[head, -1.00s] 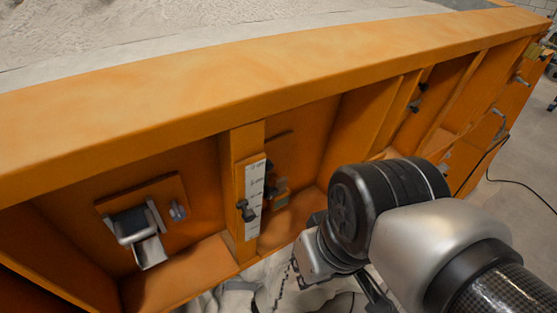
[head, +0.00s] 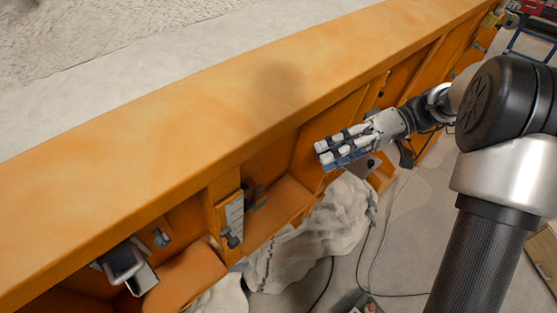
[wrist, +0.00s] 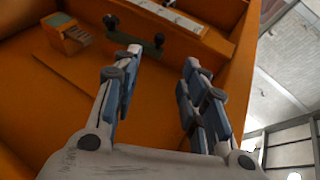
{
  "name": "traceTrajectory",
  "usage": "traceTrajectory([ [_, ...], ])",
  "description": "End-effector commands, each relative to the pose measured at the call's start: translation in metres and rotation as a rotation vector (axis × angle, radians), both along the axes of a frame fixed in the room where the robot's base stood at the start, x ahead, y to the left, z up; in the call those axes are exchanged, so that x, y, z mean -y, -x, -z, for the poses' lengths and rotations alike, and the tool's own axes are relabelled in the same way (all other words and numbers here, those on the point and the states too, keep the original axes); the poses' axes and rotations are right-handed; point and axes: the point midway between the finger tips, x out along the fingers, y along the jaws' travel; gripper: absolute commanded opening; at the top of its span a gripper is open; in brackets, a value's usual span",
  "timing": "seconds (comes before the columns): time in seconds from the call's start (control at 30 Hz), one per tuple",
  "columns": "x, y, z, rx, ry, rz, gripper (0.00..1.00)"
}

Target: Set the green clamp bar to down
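In the wrist view a dark, slightly greenish bar (wrist: 133,36) with a dark knob at each end runs along the orange wall, beyond my fingertips. It looks like the clamp bar, but its green is faint and I cannot tell its setting. A small dark fitting (head: 254,195) in the bay right of the scale post in the head view may be the same part. My gripper (wrist: 163,58) is open and empty, its fingers apart with orange panel between them. In the head view my gripper (head: 323,157) is in front of the orange frame, right of that fitting, touching nothing that I can see.
The orange frame (head: 250,95) has a long top rail and upright ribs. A white scale strip (head: 234,213) with a dark knob is on one post. A grey latch (head: 125,262) is at lower left. In the wrist view an orange block (wrist: 65,32) has a grey ridged part.

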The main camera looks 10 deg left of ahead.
Motion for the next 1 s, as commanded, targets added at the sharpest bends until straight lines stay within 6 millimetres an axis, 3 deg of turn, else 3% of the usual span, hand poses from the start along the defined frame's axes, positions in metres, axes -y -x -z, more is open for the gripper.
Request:
traceTrajectory([
  [0.27, -0.021, 0.006, 0.008, 0.003, -0.024, -0.005, 0.39],
  [0.8, -0.122, 0.049, 0.044, 0.003, -0.021, -0.006, 0.39],
  [1.0, -0.145, 0.058, 0.052, 0.003, -0.022, -0.004, 0.39],
])
